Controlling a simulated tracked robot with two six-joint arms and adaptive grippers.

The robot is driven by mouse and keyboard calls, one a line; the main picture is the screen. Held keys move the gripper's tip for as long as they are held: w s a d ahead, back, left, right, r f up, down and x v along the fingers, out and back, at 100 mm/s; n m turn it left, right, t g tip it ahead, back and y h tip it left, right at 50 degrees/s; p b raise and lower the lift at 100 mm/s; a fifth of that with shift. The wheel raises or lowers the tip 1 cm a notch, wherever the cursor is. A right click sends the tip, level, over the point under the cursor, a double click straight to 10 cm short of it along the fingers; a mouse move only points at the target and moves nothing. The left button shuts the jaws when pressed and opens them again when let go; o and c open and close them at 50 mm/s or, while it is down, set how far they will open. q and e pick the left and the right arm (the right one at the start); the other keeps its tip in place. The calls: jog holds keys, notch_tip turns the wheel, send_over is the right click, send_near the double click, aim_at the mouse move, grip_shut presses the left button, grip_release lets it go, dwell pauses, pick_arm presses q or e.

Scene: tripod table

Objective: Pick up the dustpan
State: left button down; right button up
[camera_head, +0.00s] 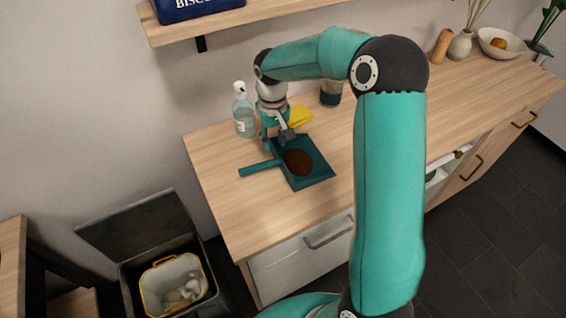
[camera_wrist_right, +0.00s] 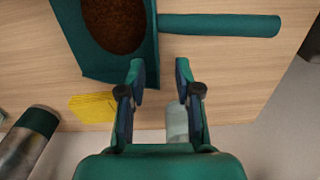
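The teal dustpan (camera_head: 317,172) lies on the wooden counter with a heap of brown grounds (camera_head: 298,162) in it. Its handle (camera_head: 259,168) points left in the head view. In the right wrist view the pan (camera_wrist_right: 73,25) is at the upper left and the handle (camera_wrist_right: 220,25) runs right across the top. My right gripper (camera_head: 278,143) is above the counter at the dustpan's back edge, near where the handle joins. Its fingers (camera_wrist_right: 160,76) are apart with nothing held between them; contact with the pan cannot be told. My left gripper is not in view.
A clear bottle (camera_head: 243,115) stands behind the gripper, with a yellow cloth (camera_head: 299,116) and dark-topped jar (camera_head: 330,94) nearby. A shelf (camera_head: 230,20) overhangs the back. An open bin (camera_head: 173,282) stands left below the counter. The counter's front left is clear.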

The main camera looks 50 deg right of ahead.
aim_at(277, 155)
jog(key=shift+s+f, duration=0.25)
jog(key=shift+f, duration=0.3)
jog(key=f, duration=0.1)
jog(key=f+p, duration=0.1)
jog(key=f, duration=0.1)
jog(key=shift+s+a+f, duration=0.1)
jog(key=shift+s+f, duration=0.1)
jog(key=shift+s, duration=0.2)
jog(key=shift+f, duration=0.45)
grip_shut()
